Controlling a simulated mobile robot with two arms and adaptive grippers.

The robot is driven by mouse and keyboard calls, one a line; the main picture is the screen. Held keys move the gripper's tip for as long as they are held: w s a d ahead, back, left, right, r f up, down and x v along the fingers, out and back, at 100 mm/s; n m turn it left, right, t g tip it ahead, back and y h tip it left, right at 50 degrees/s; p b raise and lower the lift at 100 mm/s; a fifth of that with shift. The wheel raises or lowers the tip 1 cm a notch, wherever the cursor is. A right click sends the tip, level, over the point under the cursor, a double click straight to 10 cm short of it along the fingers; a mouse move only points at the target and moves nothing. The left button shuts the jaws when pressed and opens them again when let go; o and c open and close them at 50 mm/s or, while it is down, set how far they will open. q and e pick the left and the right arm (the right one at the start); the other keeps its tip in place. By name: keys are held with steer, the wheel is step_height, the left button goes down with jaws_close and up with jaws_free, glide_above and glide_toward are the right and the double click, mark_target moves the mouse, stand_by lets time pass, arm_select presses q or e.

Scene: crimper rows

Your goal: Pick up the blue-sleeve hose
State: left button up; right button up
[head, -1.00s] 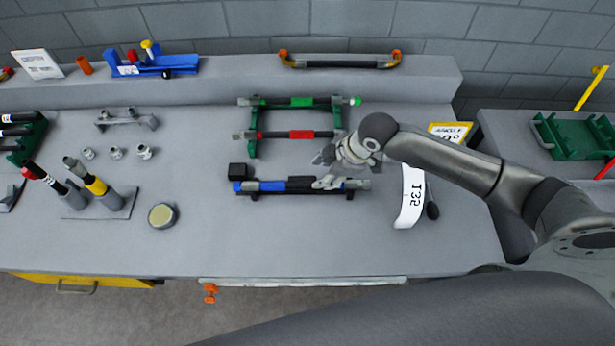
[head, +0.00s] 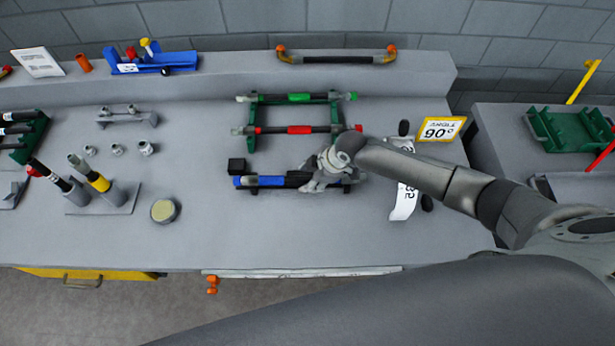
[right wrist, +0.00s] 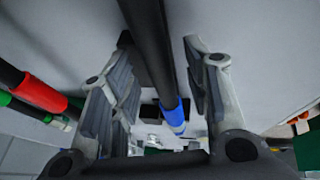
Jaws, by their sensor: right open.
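The blue-sleeve hose (head: 271,181) is a black hose with a blue band, lying level in the nearest row of the rack on the bench. In the right wrist view the black hose (right wrist: 150,45) runs between the two spread fingers of the right gripper (right wrist: 160,70), with the blue sleeve farther along toward the picture's bottom. Gaps show on both sides of the hose, so the gripper is open around or above it; exact height is unclear. My left gripper is not in view.
A red-sleeve hose (head: 299,130) and a green-sleeve hose (head: 299,97) lie in the rows behind. A small black block (head: 236,165) stands by the hose's left end. A yellow 90-degree sign (head: 438,129) and white label strip (head: 404,200) are at right.

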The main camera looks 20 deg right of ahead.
jaws_close()
stand_by(0.3)
steer(key=shift+w+r, duration=0.1)
steer(key=shift+r, duration=0.05)
stand_by(0.3)
